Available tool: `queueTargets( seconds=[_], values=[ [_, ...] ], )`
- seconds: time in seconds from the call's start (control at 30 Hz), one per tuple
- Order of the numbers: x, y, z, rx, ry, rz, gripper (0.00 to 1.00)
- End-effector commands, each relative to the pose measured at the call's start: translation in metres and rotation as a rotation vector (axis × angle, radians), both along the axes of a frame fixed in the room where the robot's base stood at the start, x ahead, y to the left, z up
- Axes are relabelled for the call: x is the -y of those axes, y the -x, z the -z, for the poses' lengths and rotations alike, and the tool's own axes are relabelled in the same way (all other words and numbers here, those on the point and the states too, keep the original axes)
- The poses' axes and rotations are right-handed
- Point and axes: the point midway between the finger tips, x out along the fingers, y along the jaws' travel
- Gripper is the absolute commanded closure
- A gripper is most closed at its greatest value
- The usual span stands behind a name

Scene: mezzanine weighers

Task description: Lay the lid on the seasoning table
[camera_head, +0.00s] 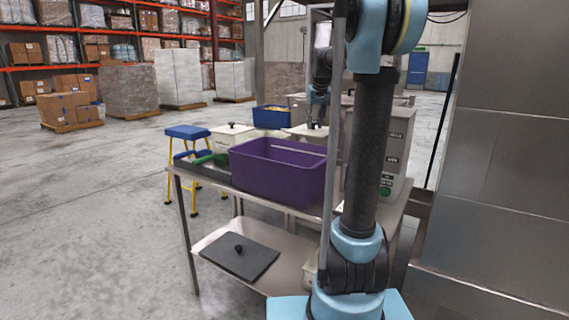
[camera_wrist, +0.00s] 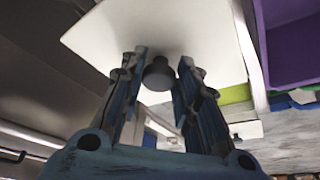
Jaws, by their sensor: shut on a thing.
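My gripper (camera_wrist: 160,72) is shut on the dark round knob (camera_wrist: 158,75) of a flat white lid (camera_wrist: 165,35). In the head view my gripper (camera_head: 317,120) is beyond the purple bin, with the pale lid (camera_head: 300,131) under it, partly hidden by the bin and my arm. I cannot tell whether the lid touches anything below. A steel table (camera_head: 215,182) with a lower shelf stands in front of me. No label shows which table is the seasoning table. A dark lid (camera_head: 240,256) with a black knob lies on the lower shelf.
A purple bin (camera_head: 275,170) fills much of the tabletop, also in the wrist view (camera_wrist: 295,50). Around it are a white lidded box (camera_head: 232,135), green scoop (camera_head: 205,159), blue bin (camera_head: 272,117) and grey machine (camera_head: 398,150). A blue-topped step stool (camera_head: 188,132) stands left; the left floor is clear.

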Motion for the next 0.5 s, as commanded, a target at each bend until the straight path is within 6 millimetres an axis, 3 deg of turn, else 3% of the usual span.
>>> queueTargets(
  seconds=[0.2,0.5],
  values=[
    [-0.016,-0.001,0.049,0.0,0.0,-0.018,1.0],
    [-0.02,0.0,0.106,0.0,0.0,-0.023,1.0]
  ],
)
